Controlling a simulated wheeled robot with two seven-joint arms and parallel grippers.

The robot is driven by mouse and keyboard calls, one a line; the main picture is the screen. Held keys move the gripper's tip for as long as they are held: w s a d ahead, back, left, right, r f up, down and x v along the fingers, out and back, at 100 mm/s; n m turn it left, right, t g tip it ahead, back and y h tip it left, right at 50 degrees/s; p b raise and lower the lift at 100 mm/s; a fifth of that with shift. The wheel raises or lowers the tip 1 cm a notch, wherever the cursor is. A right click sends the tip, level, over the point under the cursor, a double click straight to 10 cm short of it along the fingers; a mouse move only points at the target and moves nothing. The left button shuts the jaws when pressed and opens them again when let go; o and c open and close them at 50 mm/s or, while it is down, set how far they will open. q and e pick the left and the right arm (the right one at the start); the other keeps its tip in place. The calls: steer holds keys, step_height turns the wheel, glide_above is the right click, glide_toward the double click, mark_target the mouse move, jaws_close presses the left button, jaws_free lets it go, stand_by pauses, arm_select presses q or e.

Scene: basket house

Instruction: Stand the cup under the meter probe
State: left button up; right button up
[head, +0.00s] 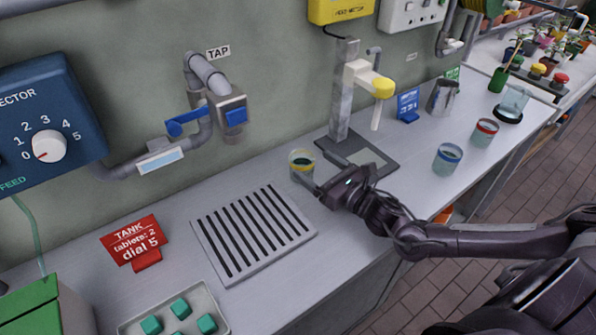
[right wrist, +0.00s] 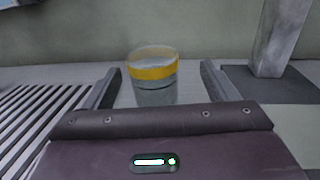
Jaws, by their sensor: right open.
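A clear cup with a yellow band (head: 301,165) stands upright on the counter, between the slotted drain grate and the meter stand. It also shows in the right wrist view (right wrist: 152,76), between and just beyond my finger tips. My right gripper (head: 312,186) is open and low over the counter, its fingers pointing at the cup from the front right. I cannot tell whether a finger touches it. The meter probe (head: 376,116) hangs from a yellow-tipped arm on a grey post (head: 344,95) above a dark base plate (head: 328,146). My left gripper is out of view.
The slotted grate (head: 254,232) lies left of the cup, below the tap (head: 228,112). Blue-banded (head: 447,159) and red-banded (head: 485,132) cups stand to the right. A metal jug (head: 443,97) and blue sign (head: 408,105) stand behind. A red sign (head: 134,240) stands at left.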

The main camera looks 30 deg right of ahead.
mark_target(294, 153)
steer(key=shift+w+a+r, duration=0.15)
steer(key=shift+w, duration=0.3)
steer(key=shift+w+a+r, duration=0.15)
steer(key=shift+w, duration=0.25)
steer(key=x, duration=0.2)
steer(key=p+x, duration=0.1)
steer(key=x, duration=0.1)
steer(key=shift+w+a+r+p, duration=0.15)
steer(key=shift+a+p, duration=0.15)
steer(key=shift+a, duration=0.15)
steer(key=shift+w, duration=0.25)
steer(key=shift+c, duration=0.4)
steer(key=c, duration=1.1)
